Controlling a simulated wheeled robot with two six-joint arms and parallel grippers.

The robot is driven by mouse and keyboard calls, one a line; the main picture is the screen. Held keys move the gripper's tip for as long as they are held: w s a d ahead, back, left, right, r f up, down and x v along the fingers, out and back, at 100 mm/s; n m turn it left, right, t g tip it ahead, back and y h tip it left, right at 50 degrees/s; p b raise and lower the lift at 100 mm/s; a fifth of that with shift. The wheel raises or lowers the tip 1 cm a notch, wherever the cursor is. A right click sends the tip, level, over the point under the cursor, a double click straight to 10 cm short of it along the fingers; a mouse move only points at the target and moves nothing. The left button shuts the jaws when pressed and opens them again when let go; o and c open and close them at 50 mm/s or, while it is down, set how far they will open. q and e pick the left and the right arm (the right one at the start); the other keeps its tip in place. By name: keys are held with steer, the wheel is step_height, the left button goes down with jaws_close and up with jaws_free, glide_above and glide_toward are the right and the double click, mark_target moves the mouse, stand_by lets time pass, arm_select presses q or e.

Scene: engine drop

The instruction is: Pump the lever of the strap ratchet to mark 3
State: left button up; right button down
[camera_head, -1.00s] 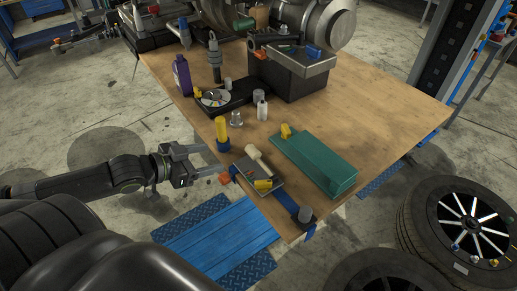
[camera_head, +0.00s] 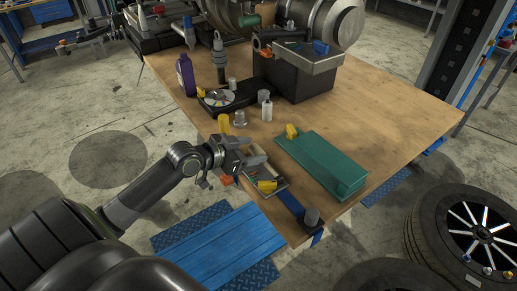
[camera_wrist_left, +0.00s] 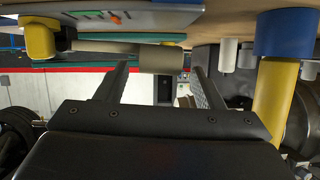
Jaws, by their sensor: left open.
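The strap ratchet (camera_head: 277,180) sits at the near left edge of the table, a grey plate with a yellow part (camera_head: 267,186) and a blue strap (camera_head: 290,203). Its cream lever handle is mostly hidden by my gripper in the head view. My left gripper (camera_head: 248,152) is at the ratchet's far end. In the left wrist view the cream handle (camera_wrist_left: 160,58) lies between the tips of my open left gripper (camera_wrist_left: 160,75). I cannot tell whether the fingers touch it. The plate's coloured marks (camera_wrist_left: 115,17) show, but I cannot read the numbers. My right gripper is not in view.
A green box (camera_head: 322,160) lies to the right of the ratchet. The table's right side is clear.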

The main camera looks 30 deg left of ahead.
mark_target(255, 149)
arm_select(q)
steer(key=shift+x, duration=1.6)
steer(key=shift+c, duration=0.4)
jaws_close()
